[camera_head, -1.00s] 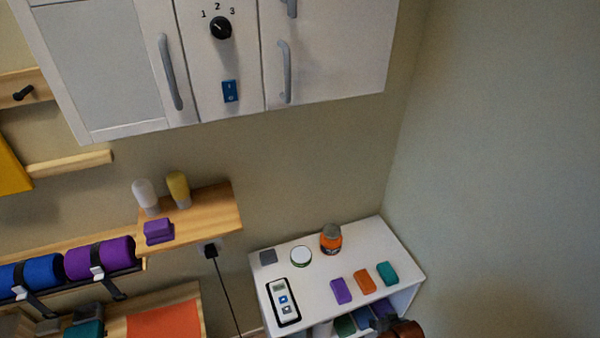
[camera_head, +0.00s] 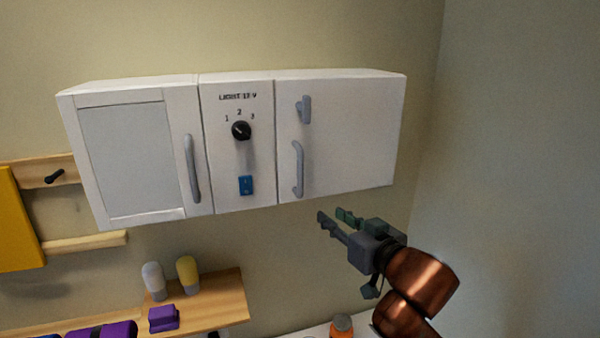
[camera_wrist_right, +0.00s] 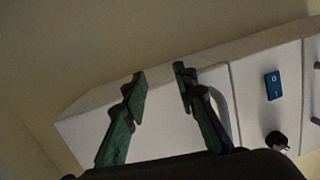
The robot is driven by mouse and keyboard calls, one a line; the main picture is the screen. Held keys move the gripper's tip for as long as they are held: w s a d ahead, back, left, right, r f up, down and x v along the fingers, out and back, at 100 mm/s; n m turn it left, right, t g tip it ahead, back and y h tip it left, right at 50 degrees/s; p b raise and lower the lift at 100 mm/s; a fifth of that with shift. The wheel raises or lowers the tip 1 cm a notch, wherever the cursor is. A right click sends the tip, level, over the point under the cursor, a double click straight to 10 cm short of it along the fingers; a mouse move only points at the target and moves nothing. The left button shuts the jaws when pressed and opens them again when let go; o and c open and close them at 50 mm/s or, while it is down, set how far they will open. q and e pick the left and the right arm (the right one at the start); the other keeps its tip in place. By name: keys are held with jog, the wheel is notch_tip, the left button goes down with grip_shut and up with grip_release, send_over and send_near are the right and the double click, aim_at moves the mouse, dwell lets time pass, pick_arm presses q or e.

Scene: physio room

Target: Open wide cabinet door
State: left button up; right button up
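A white wall cabinet has a plain door (camera_head: 350,135) on its right side, shut, with a grey vertical bar handle (camera_head: 298,168) near its left edge and a small grey fitting (camera_head: 304,110) above that. A framed door (camera_head: 125,160) on the left is also shut, with its own bar handle (camera_head: 192,168). My right gripper (camera_head: 331,214) is open and empty, just below the plain door in the head view, apart from the handle. In the right wrist view its spread fingers (camera_wrist_right: 160,76) point towards the plain door, whose handle (camera_wrist_right: 225,105) shows partly. My left gripper is out of view.
Between the doors is a panel with a black knob (camera_head: 241,130) and a blue switch (camera_head: 246,185). Below, a wooden shelf (camera_head: 225,300) holds two bottles and a purple block (camera_head: 163,318). An orange jar (camera_head: 342,327) stands at the bottom. A wall closes the right side.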

jog(key=n+t+y, duration=0.1)
jog(key=y, duration=0.1)
send_near(302, 169)
jog(key=x, duration=0.3)
jog(key=p+x, duration=0.2)
jog(key=x, duration=0.5)
jog(key=shift+w+a, duration=0.2)
jog(key=shift+w, duration=0.1)
jog(key=shift+c, duration=0.4)
grip_shut()
